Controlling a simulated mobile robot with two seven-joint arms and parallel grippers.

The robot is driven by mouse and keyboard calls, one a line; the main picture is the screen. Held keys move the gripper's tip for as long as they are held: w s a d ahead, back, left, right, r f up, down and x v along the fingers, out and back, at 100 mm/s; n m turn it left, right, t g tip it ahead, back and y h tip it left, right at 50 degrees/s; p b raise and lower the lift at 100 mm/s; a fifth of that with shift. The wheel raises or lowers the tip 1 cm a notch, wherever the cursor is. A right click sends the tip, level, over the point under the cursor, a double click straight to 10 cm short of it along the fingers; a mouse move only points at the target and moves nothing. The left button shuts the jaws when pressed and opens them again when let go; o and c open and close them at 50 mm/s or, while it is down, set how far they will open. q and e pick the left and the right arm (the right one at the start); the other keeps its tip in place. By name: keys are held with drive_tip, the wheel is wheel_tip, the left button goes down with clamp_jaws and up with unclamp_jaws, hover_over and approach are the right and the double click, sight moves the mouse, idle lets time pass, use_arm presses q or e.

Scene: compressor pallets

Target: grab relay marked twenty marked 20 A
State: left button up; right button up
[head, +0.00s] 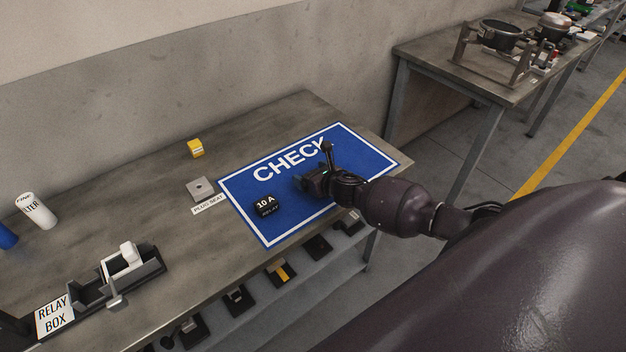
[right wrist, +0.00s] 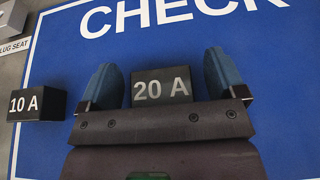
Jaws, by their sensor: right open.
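The relay marked 20 A (right wrist: 162,87) is a dark block on the blue CHECK mat (head: 247,203). In the right wrist view it sits between the two blue fingers of my right gripper (right wrist: 160,82), which is open around it. In the head view my right gripper (head: 315,182) hides this relay. A second dark relay, marked 10 A (head: 266,205), lies on the mat to the left of the gripper; it also shows at the left of the right wrist view (right wrist: 36,104). My left gripper is not in view.
A plug seat (head: 200,190) and a yellow block (head: 196,148) are left of the mat. The relay box (head: 150,268) stands at the front left, with a white cylinder (head: 36,211) behind it. Several dark items lie on a shelf under the front edge.

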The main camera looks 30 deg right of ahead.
drive_tip(key=shift+c, duration=0.4)
drive_tip(key=c, duration=0.9)
drive_tip(key=shift+r, duration=0.1)
